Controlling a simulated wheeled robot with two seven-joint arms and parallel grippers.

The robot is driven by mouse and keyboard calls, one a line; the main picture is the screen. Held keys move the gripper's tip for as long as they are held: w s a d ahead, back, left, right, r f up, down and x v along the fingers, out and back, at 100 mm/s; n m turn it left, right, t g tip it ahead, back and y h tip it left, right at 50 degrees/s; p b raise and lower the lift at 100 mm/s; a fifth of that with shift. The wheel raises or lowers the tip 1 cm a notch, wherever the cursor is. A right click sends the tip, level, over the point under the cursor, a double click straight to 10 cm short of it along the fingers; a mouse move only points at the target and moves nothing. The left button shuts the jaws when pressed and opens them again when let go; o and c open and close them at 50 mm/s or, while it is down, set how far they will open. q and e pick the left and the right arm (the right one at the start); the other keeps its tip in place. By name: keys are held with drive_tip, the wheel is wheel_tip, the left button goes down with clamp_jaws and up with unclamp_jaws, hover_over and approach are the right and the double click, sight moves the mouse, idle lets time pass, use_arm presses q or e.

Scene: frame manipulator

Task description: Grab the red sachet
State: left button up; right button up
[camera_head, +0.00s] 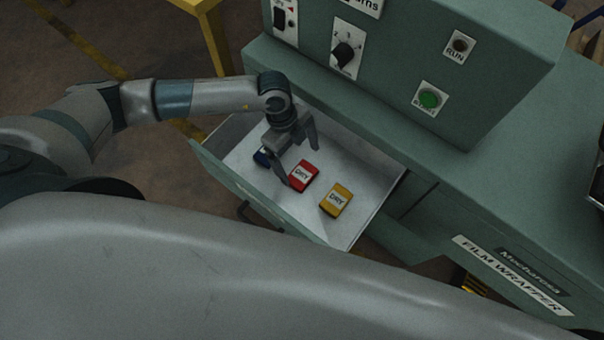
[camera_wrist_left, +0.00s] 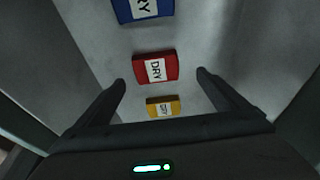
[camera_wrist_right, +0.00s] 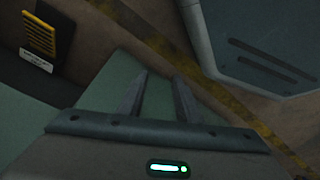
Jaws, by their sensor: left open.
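The red sachet (camera_head: 302,176) with a white DRY label lies in the open drawer, between a blue sachet (camera_head: 262,158) and a yellow sachet (camera_head: 336,200). It also shows in the left wrist view (camera_wrist_left: 155,67), beyond my left fingertips. My left gripper (camera_head: 299,160) is over the drawer, open and empty, with its fingers spread near the red sachet. In the left wrist view the sachet lies between the lines of the fingers (camera_wrist_left: 162,82), with no contact visible. My right gripper (camera_wrist_right: 158,78) shows only in the right wrist view, its fingers apart with nothing between them.
The pulled-out drawer (camera_head: 345,232) has raised walls around the sachets. The green film wrapper machine (camera_head: 400,85) rises behind it, with a knob (camera_head: 343,54) and a green button (camera_head: 429,98). A yellow frame (camera_head: 215,35) stands at the back left.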

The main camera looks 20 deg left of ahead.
sight(302, 174)
use_arm(q)
drive_tip(key=shift+s+a+x, duration=0.1)
drive_tip(key=shift+s+x, duration=0.05)
drive_tip(key=shift+x, duration=1.15)
drive_tip(key=shift+s+a+x, duration=0.1)
drive_tip(key=shift+s+x, duration=0.1)
drive_tip(key=shift+x, duration=1.05)
drive_tip(key=c, duration=1.2)
